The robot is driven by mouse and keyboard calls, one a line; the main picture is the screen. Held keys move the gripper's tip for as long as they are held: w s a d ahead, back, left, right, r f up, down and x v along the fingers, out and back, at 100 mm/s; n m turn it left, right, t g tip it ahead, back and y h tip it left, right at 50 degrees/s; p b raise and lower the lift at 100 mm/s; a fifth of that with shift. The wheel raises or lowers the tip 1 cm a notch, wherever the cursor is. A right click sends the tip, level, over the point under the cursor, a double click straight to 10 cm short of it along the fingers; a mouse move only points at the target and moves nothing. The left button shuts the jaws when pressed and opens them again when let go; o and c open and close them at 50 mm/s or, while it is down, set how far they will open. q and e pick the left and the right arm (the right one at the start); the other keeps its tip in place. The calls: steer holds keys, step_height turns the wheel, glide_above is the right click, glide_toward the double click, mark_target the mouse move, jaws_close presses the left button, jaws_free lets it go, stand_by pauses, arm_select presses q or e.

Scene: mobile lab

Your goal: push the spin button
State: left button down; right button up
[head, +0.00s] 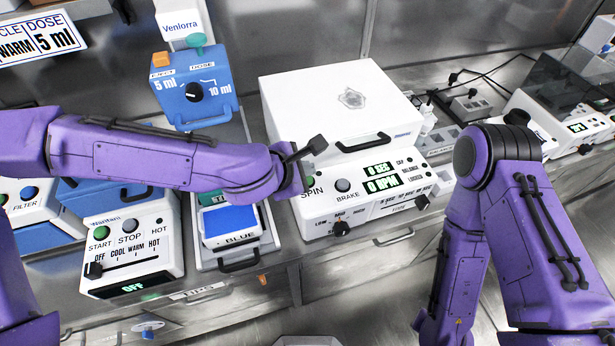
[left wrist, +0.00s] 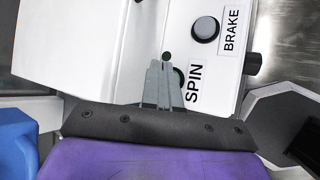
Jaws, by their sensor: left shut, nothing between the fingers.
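The white centrifuge (head: 335,95) has a front panel with the word SPIN, a dark BRAKE button (head: 343,185) and green displays reading 0 SEC and 0 RPM. In the left wrist view the dark green spin button (left wrist: 179,77) is mostly hidden behind the fingertips of my left gripper (left wrist: 162,72), beside the SPIN label. The fingers are shut with nothing between them. I cannot tell whether they touch the button. In the head view my left gripper (head: 304,178) is at the panel's left end, covering the button. My right gripper is not in view.
A blue dispenser (head: 195,92) stands behind my left arm. A white heater with START and STOP buttons (head: 130,245) and a block marked BLUE (head: 232,226) are left of the centrifuge. The BRAKE button is close to the right of SPIN.

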arm_select(q)
steer(key=shift+f, duration=0.3)
